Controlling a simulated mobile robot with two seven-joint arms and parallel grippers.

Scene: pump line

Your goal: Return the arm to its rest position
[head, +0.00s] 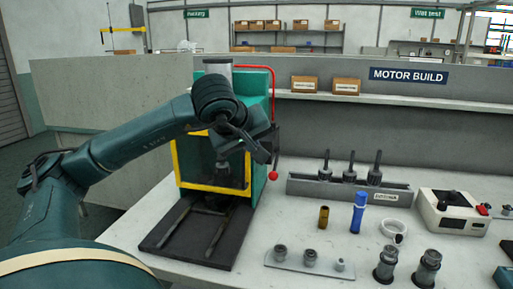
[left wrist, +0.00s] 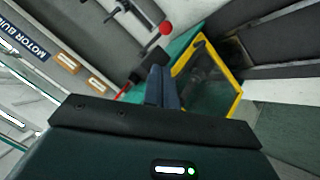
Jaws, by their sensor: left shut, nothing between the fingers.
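My left arm (head: 140,140) reaches in from the left, raised in front of the green press (head: 262,85) with its yellow-framed guard (head: 176,165). My left gripper (head: 262,154) is in the air in front of the press, above the table. In the left wrist view the two fingers (left wrist: 161,87) are together with nothing between them. I cannot tell the exact gap. My right gripper is not in view.
The white table (head: 300,230) carries a grey rack (head: 300,187) with several tools, a brass cylinder (head: 323,216), a blue bottle (head: 358,212), a white ring (head: 393,229), metal parts (head: 311,257) and a white device (head: 452,212). Grey partitions (head: 100,90) stand behind.

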